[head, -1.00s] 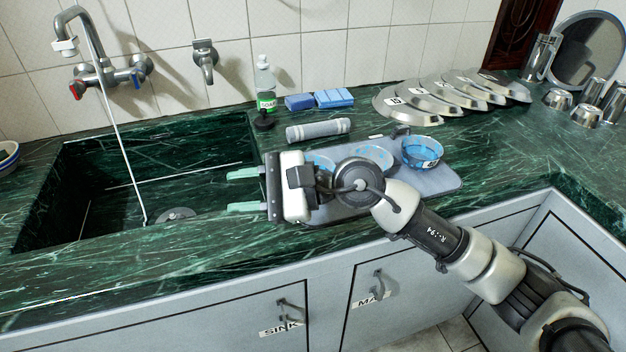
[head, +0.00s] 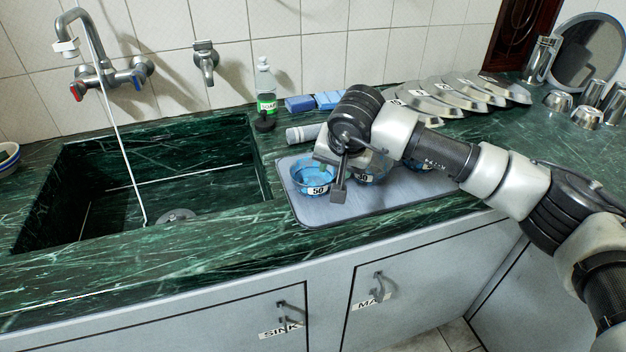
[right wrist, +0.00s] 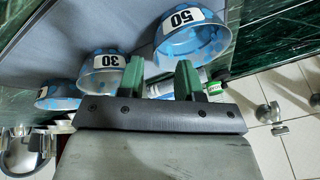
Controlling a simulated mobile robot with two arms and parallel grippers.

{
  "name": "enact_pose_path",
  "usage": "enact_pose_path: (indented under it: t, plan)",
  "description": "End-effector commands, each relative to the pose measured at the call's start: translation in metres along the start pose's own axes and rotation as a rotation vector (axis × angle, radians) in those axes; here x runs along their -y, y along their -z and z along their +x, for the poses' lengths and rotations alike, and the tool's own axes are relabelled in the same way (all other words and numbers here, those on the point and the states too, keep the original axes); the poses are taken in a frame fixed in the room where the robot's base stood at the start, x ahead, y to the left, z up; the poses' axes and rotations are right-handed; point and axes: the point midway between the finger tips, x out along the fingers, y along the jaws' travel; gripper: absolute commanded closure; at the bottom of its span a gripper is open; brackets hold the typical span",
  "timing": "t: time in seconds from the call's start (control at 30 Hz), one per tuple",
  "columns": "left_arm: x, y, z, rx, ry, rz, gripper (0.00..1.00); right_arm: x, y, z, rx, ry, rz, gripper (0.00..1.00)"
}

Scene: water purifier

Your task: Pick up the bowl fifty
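The blue bowl marked 50 (head: 312,178) stands upright at the left end of the grey tray mat (head: 350,211). In the right wrist view the same bowl (right wrist: 190,45) lies just beyond my fingers, a little right of their middle. My right gripper (right wrist: 160,72) is open, with two green fingers apart and nothing between them. In the head view the right gripper (head: 337,170) is just right of the bowl and overlaps its right edge; its fingers are hidden there. I cannot tell whether it touches the bowl. My left gripper is not in view.
A bowl marked 30 (right wrist: 104,73) stands beside bowl 50, with a third bowl (right wrist: 60,95) beyond it. A sink (head: 150,180) is left of the mat. A soap bottle (head: 265,85), sponges (head: 300,103) and stacked metal lids (head: 445,97) stand behind.

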Motion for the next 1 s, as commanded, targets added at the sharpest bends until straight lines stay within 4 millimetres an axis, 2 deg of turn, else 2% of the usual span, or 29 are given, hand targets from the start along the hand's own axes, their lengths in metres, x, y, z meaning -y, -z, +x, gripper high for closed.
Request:
enact_pose_path:
  t: [0.3, 0.63, 0.87, 1.0]
  plan:
    - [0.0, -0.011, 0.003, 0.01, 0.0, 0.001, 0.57, -0.004, 0.0, 0.044, 0.004, 0.0, 0.001, 0.65]
    - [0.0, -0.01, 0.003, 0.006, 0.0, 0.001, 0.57, -0.004, 0.0, 0.05, 0.001, 0.002, 0.0, 0.65]
    - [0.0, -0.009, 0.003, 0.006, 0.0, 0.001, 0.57, -0.004, 0.0, 0.05, 0.002, 0.002, 0.001, 1.0]
    - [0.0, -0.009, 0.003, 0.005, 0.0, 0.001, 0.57, -0.004, 0.0, 0.05, 0.002, 0.002, 0.001, 1.0]
